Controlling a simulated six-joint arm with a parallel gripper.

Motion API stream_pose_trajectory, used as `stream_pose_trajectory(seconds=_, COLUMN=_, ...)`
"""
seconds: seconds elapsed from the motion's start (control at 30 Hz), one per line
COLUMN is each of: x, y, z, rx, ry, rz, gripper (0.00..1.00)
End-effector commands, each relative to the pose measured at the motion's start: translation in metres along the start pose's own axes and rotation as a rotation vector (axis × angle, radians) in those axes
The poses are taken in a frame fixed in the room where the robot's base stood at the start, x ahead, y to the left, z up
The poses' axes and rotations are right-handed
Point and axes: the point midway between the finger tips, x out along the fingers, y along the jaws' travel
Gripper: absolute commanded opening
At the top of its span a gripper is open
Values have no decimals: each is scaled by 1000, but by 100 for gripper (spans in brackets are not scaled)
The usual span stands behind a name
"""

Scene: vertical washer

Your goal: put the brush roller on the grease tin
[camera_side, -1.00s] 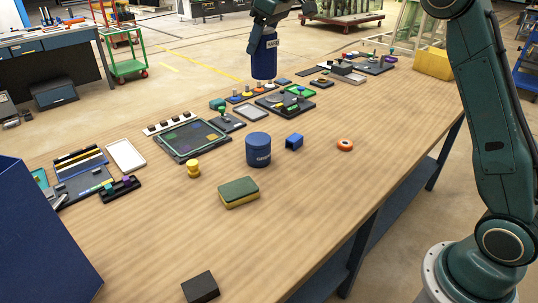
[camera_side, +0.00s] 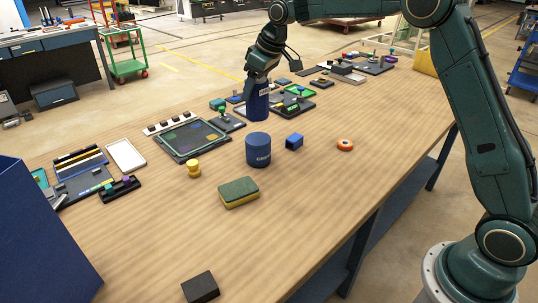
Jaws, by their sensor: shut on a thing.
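A squat dark blue tin (camera_side: 258,150) stands upright near the middle of the table. Its small pale lettering looks like the grease tin's label. The cylinder is upright. Its lower end shows against the table beyond the tin, and I cannot tell whether it touches the wood. The two are apart. No thing in view is clearly a brush roller.
A blue block (camera_side: 294,142) and an orange ring (camera_side: 345,145) lie right of the tin. A yellow knob (camera_side: 193,168) and a green-yellow sponge (camera_side: 239,192) are in front and left. Trays of small parts (camera_side: 190,140) line the far side. The near table is mostly clear.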

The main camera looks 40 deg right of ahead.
Motion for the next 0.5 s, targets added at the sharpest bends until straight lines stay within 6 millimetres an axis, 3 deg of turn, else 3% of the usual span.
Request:
stream_pose_trajectory(seconds=0.2, x=22, y=0, z=9, rx=0, ry=-1, rz=-1, gripper=25)
stream_pose_trajectory(seconds=0.5, x=29, y=0, z=12, rx=0, ry=1, rz=0, gripper=25)
